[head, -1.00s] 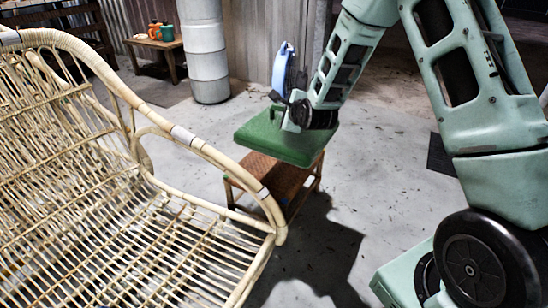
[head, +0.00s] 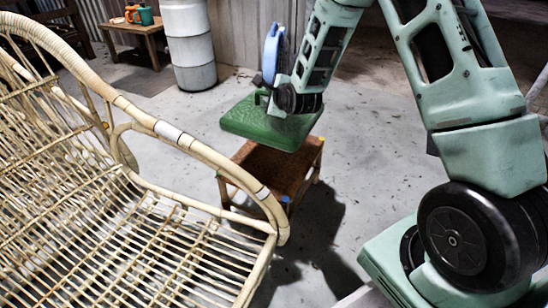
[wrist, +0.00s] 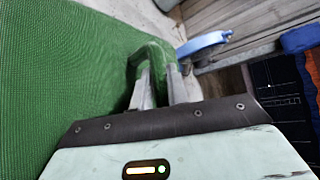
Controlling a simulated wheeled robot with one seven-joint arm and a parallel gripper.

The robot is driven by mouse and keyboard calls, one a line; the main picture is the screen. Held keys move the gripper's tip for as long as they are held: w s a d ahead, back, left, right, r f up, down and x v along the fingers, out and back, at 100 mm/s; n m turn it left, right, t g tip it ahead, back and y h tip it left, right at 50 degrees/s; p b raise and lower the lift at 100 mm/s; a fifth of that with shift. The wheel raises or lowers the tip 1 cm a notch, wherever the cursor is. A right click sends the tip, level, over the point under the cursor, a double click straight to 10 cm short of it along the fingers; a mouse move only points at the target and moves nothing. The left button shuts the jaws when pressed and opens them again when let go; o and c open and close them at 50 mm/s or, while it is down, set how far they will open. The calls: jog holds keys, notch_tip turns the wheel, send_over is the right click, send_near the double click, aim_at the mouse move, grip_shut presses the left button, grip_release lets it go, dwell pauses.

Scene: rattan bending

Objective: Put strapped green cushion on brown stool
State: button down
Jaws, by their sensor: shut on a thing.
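The green cushion (head: 270,124) hangs in the air in the head view, roughly level, above and a little behind the brown stool (head: 284,168). A gap shows between the cushion and the stool top, and the stool top looks bare. In the wrist view the cushion (wrist: 60,70) fills the left side, and its green strap (wrist: 150,60) loops up at the fingers. My gripper (wrist: 160,85) is shut on that strap. In the head view my gripper (head: 268,98) is at the cushion's upper side, its fingers partly hidden by my wrist.
A rattan chair (head: 165,130) fills the left, its curved arm close to the stool. A pale cylinder (head: 188,45) and a low wooden table (head: 133,28) with an orange and a green pot stand behind. Bare floor lies right of the stool.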

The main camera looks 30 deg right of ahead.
notch_tip(320, 180, down, 14)
jog(key=b, duration=0.8)
jog(key=shift+r, duration=0.2)
jog(key=c, duration=1.4)
grip_release()
jog(key=shift+o, duration=0.2)
